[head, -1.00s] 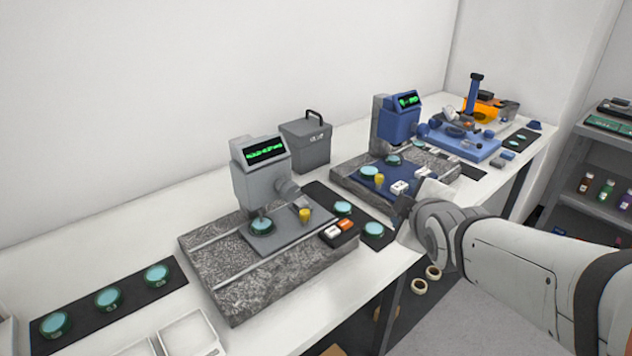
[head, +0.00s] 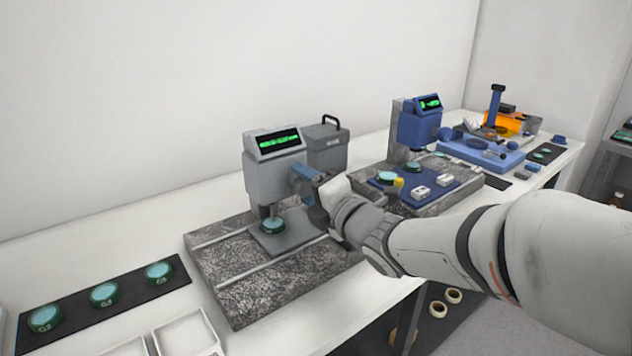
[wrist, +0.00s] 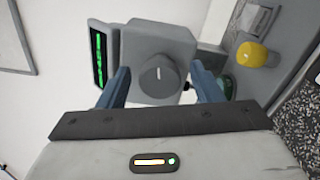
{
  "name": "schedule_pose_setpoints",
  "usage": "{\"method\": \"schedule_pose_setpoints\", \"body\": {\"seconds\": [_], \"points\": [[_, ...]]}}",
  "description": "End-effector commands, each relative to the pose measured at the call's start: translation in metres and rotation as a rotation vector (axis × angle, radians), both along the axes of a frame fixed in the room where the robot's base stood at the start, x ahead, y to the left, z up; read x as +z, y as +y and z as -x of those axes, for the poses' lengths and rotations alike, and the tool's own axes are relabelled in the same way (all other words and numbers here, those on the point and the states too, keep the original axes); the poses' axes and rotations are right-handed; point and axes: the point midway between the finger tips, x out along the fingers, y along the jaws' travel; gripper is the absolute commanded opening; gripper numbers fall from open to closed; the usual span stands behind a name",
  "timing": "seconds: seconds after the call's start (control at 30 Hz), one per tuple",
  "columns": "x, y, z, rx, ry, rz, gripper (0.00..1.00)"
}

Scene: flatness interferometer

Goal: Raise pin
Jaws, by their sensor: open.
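The grey interferometer (head: 275,165) stands on a speckled stone base in the head view, its green display lit. In the wrist view its grey round knob (wrist: 158,75) has a white mark pointing up. My gripper (wrist: 160,72) is open, with one blue finger on each side of the knob and a visible gap at both sides. In the head view my gripper (head: 306,182) is at the right side of the instrument head. A yellow cylindrical piece (wrist: 252,53), possibly the pin, stands at the upper right of the wrist view. My gripper and arm hide it in the head view.
A green-rimmed disc (head: 272,226) sits on the grey stage under the head. A blue instrument (head: 420,125) with its own yellow piece (head: 398,183) stands to the right. A dark mat (head: 105,300) with discs lies at left. A grey case (head: 327,148) stands behind.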

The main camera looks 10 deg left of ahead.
Motion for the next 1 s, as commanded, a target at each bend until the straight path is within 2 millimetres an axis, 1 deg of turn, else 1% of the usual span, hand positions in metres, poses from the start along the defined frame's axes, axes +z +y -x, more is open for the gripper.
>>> {"method": "schedule_pose_setpoints", "body": {"seconds": [0.13,0.4,0.9,0.93,0.97,1.0], "points": [[0.0,0.008,-0.006,0.001,0.001,0.001,0.59],[0.0,0.008,-0.007,0.0,0.001,0.001,0.59],[-0.001,0.009,-0.006,0.001,0.001,0.001,0.19],[-0.001,0.009,-0.006,0.001,0.001,0.001,0.16],[-0.001,0.019,-0.005,0.007,0.003,0.0,0.15],[-0.001,0.014,-0.006,0.003,0.001,0.0,0.15]]}}
